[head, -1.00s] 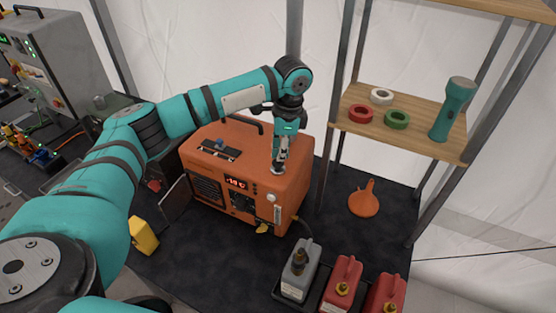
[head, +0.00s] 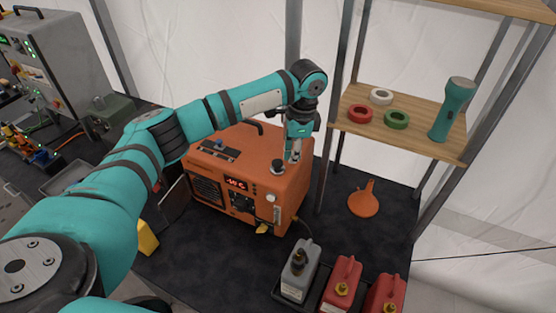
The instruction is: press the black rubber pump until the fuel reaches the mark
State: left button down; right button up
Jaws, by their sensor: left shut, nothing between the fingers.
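The orange heater unit (head: 240,170) stands on the dark mat with a red lit display (head: 235,184) on its front. The black rubber pump (head: 277,168) is a small dark knob on a light base on its top, near the right front corner. My left gripper (head: 292,156) points down just right of and behind the pump, shut and apart from it. A pale narrow strip (head: 277,214) on the front right may be the fuel gauge; its level and mark are too small to read. My right gripper is not in view.
An orange funnel (head: 362,200) lies to the right. A grey can (head: 299,271) and red cans (head: 343,283) stand in front. A wooden shelf (head: 445,143) holds tape rings (head: 397,118) and a teal flashlight (head: 452,110). Dark mat between heater and funnel is clear.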

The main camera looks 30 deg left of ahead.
pick_arm(q)
notch_tip(320, 180, up, 12)
jog(key=d, duration=0.1)
jog(key=shift+w, duration=0.4)
dwell(0.6)
jog(key=s+a+f, duration=0.1)
jog(key=f, duration=0.1)
jog(key=s+a+f, duration=0.1)
jog(key=a+f, duration=0.1)
jog(key=shift+s+a, duration=0.15)
